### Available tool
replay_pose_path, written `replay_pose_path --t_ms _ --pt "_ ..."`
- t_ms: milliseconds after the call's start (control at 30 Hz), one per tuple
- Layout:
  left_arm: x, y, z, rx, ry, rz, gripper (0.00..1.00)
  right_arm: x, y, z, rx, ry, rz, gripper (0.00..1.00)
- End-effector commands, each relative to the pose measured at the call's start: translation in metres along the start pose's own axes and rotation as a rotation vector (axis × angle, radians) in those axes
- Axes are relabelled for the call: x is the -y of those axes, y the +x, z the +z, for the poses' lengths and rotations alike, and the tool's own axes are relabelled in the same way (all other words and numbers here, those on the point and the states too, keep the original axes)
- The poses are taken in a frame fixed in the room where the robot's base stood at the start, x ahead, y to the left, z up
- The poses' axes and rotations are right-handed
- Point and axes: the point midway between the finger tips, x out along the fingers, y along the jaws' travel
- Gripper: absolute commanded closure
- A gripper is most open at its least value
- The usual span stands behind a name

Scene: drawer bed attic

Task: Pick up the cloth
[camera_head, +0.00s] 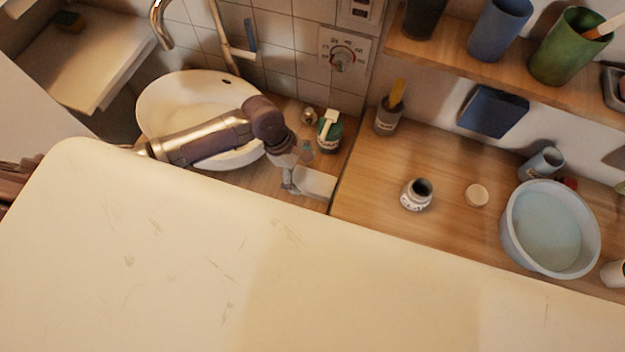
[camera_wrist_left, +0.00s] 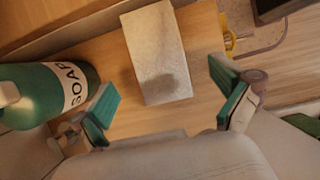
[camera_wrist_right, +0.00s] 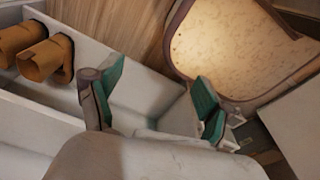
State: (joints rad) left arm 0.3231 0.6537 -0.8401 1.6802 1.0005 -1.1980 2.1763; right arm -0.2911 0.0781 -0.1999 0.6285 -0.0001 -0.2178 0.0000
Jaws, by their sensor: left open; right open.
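The cloth (camera_wrist_left: 157,55) is a pale grey-white rectangle lying flat on the wooden counter. In the head view the cloth (camera_head: 315,184) lies beside the counter seam, right of my left gripper. My left gripper (camera_head: 296,170) is over the counter close to the cloth. In the left wrist view my left gripper (camera_wrist_left: 165,108) is open and empty, with the cloth ahead between its fingers and a shadow on it. My right gripper (camera_wrist_right: 158,92) shows only in its own wrist view, open and empty, away from the cloth.
A green soap bottle (camera_head: 330,132) stands close to my left gripper; its soap label (camera_wrist_left: 70,85) shows in the left wrist view. A white sink (camera_head: 160,98) lies left. A jar (camera_head: 416,194) and blue basin (camera_head: 508,232) stand right. Brown boots (camera_wrist_right: 45,60) are near my right gripper.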

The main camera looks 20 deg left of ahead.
Motion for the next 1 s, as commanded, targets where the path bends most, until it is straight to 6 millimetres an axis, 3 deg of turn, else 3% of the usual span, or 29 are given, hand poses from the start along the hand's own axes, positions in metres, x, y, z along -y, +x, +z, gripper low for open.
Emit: replay_pose_path --t_ms 100,267,433,567,933,1000 --pt "-0.001 0.017 0.005 0.001 0.0 -0.003 0.0 -0.002 -0.006 -0.009 -0.012 0.0 0.002 0.2" --pt "-0.001 0.038 0.004 0.0 0.0 -0.001 0.0 -0.001 -0.007 0.001 0.004 0.0 0.001 0.2" --pt "-0.001 0.042 0.004 0.0 0.002 0.0 0.0 0.002 -0.007 0.018 0.029 0.0 -0.002 0.2" --pt "-0.001 0.042 0.004 0.0 0.001 0.0 0.02 0.002 -0.007 0.02 0.032 0.0 -0.002 0.2" --pt "-0.001 0.042 0.004 0.0 0.001 0.0 0.63 -0.001 -0.007 0.011 0.019 -0.001 0.0 0.2" --pt "-0.001 0.042 0.004 0.0 0.001 0.0 0.64 -0.001 -0.007 0.01 0.017 -0.001 0.001 0.2"
